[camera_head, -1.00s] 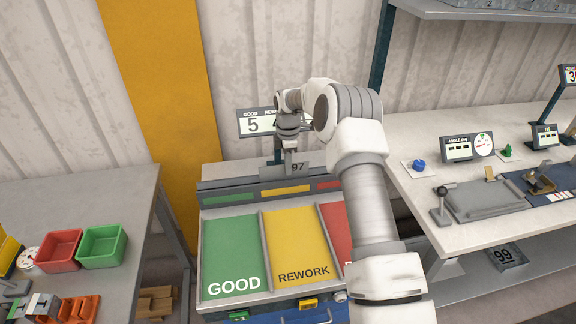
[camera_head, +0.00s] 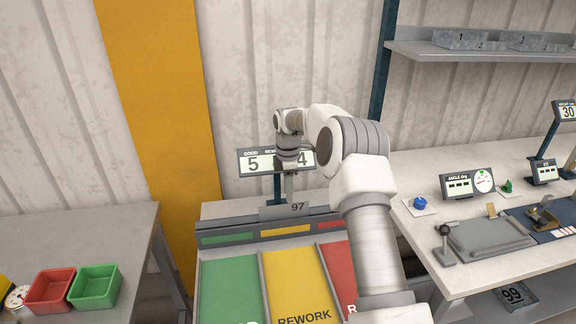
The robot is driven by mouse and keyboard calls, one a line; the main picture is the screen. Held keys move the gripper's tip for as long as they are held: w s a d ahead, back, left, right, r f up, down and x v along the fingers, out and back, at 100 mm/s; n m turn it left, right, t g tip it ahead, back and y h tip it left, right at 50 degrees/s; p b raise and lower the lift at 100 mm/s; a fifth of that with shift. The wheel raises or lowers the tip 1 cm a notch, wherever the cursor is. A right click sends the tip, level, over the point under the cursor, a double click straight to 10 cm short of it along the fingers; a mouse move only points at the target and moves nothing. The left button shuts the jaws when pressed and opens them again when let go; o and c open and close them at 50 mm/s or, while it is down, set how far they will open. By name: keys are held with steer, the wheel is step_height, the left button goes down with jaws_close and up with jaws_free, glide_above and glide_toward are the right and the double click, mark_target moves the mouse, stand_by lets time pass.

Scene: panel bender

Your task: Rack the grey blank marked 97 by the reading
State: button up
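The grey blank marked 97 (camera_head: 270,212) hangs upright below my gripper (camera_head: 289,196), its number facing me. My gripper appears shut on its upper edge; the fingertips are small and partly hidden. The blank is at the back of the sorting rack, in front of the sign post, overlapping the coloured label strip (camera_head: 286,230) in the picture. I cannot tell if it touches the rack. The rack has a green lane (camera_head: 228,285), a yellow REWORK lane (camera_head: 292,280) and a red lane (camera_head: 338,268) partly behind my arm. The sign (camera_head: 252,163) shows 5 under GOOD and 4 at right.
On the right bench (camera_head: 420,180) stand an angle readout with dial (camera_head: 467,182), a fit readout (camera_head: 543,170) and a flat fixture (camera_head: 488,236). A plate marked 99 (camera_head: 513,296) lies beneath. Red (camera_head: 50,290) and green (camera_head: 95,287) bins sit on the left bench.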

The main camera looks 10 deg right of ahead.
step_height(320, 180, up, 11)
steer(key=shift+r, duration=0.15)
stand_by(0.4)
steer(key=s+a+r+m+t, duration=0.1)
steer(key=s+r+m+t, duration=0.2)
steer(key=s+r+m, duration=0.95)
steer(key=s+f+m+t, duration=0.1)
steer(key=s+m, duration=0.1)
steer(key=s, duration=1.2)
steer(key=s+d+f+m+t, duration=0.1)
steer(key=s+m, duration=0.2)
steer(key=s, duration=1.2)
steer(key=shift+f+t, duration=0.3)
